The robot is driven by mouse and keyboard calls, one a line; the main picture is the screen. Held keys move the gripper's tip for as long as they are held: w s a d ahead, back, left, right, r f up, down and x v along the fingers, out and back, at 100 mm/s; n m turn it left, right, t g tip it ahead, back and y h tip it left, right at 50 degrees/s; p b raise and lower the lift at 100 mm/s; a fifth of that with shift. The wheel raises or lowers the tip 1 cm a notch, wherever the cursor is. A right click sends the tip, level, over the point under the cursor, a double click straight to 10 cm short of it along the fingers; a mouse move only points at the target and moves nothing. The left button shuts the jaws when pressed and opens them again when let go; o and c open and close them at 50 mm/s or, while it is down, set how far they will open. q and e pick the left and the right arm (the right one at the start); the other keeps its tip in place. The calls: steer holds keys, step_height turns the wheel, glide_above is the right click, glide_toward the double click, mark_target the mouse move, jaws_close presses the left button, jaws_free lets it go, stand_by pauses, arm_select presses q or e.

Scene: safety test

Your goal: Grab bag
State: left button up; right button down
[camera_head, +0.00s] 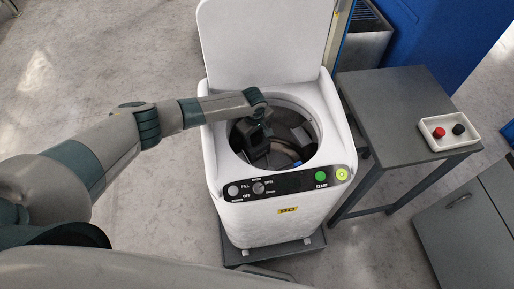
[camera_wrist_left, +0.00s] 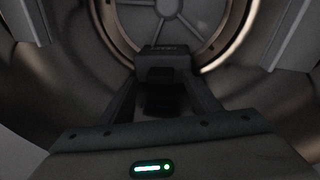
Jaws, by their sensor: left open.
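A white top-loading washing machine (camera_head: 262,215) stands in the middle of the head view with its lid raised. My left arm reaches over its rim, and the left gripper (camera_head: 256,150) points down into the round drum opening. The left gripper is open. The left wrist view shows the gripper (camera_wrist_left: 165,85) inside the metal drum (camera_wrist_left: 262,85), above the drum's bottom plate (camera_wrist_left: 170,8). A dark block lies between the finger arms there; I cannot tell whether it is part of the gripper. No bag can be made out clearly. My right gripper is out of view.
A grey table (camera_head: 395,105) stands right of the washer, with a white box (camera_head: 449,146) bearing a red and a black button. A grey cabinet (camera_head: 470,235) is at lower right, a blue body (camera_head: 440,30) behind. The floor (camera_head: 90,60) at left is clear.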

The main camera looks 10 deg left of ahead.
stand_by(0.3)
arm_select(q)
jaws_close()
steer(key=shift+r, duration=0.1)
steer(key=shift+s+d+r, duration=0.4)
steer(key=shift+r, duration=0.1)
steer(key=s+d+r+b, duration=0.2)
steer(key=s+d+r, duration=0.5)
steer(key=s, duration=0.3)
steer(key=shift+d, duration=0.4)
steer(key=shift+s, duration=0.1)
